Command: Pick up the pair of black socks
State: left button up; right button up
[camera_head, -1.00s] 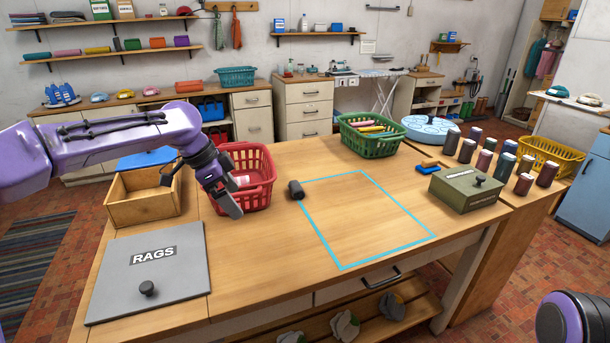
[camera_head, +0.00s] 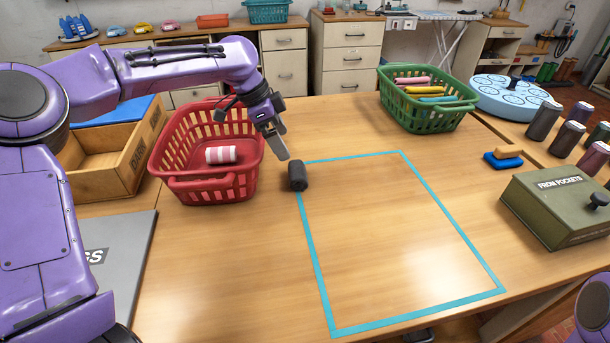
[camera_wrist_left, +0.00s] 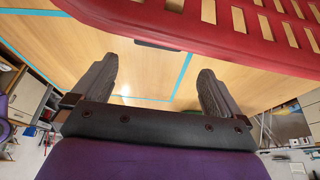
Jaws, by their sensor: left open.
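The pair of black socks (camera_head: 298,176) is a small dark roll on the wooden table, at the far left corner of the blue taped outline (camera_head: 312,245). My left gripper (camera_head: 281,150) is open and empty, reaching from the left just behind and above the roll, apart from it as far as I can see. In the left wrist view the two spread fingers of the left gripper (camera_wrist_left: 155,85) show above the table, with a small dark shape beyond them that I cannot identify for certain. Only a purple part of my right arm shows at the lower right; its gripper is out of view.
A red basket (camera_head: 205,190) holding a striped roll (camera_head: 221,154) stands close left of the socks. A green basket (camera_head: 430,118) of rolled cloths stands behind right. A green box (camera_head: 555,212) and dark rolls are at right. The taped area is clear.

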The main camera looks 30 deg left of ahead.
aim_at(295, 167)
pick_arm(q)
jog(key=x, duration=1)
jog(key=shift+f, duration=0.4)
jog(key=shift+s, duration=0.1)
jog(key=c, duration=0.7)
